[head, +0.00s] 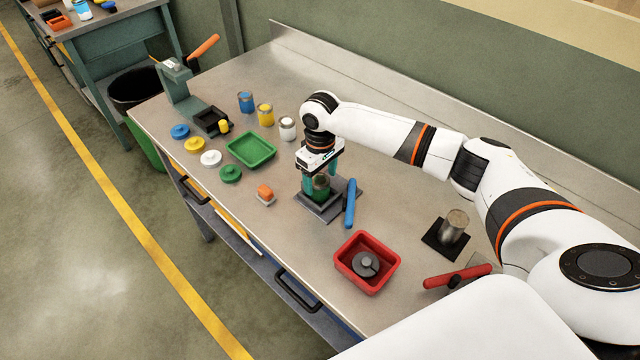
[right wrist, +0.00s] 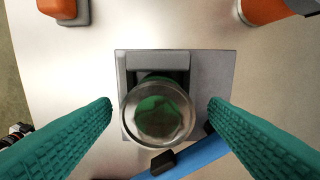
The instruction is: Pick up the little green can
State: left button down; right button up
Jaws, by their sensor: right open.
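The little green can (head: 321,188) stands in a grey fixture (head: 338,208) on the workbench. In the right wrist view the can (right wrist: 158,112) shows from above, with a shiny metal rim and a green inside. My right gripper (head: 321,178) points down over the fixture. Its two teal fingers are open, one on each side of the can, with a visible gap to it in the wrist view. The lower part of the can is partly hidden by the fixture and fingers. My left gripper is not in view.
A blue handle (head: 350,203) lies beside the fixture. Blue, yellow and white cans (head: 287,128) stand farther back. A metal cup (head: 455,225) stands on a black pad at right.

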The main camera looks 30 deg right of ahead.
aim_at(320, 179)
notch_tip(320, 179, down, 2)
jog(key=shift+s+a+f, duration=0.1)
jog(key=shift+f+p, duration=0.3)
jog(key=shift+f, duration=0.2)
jog(key=c, duration=1.1)
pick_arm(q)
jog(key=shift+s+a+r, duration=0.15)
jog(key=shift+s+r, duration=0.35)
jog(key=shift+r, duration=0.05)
pick_arm(e)
jog(key=shift+c, duration=0.2)
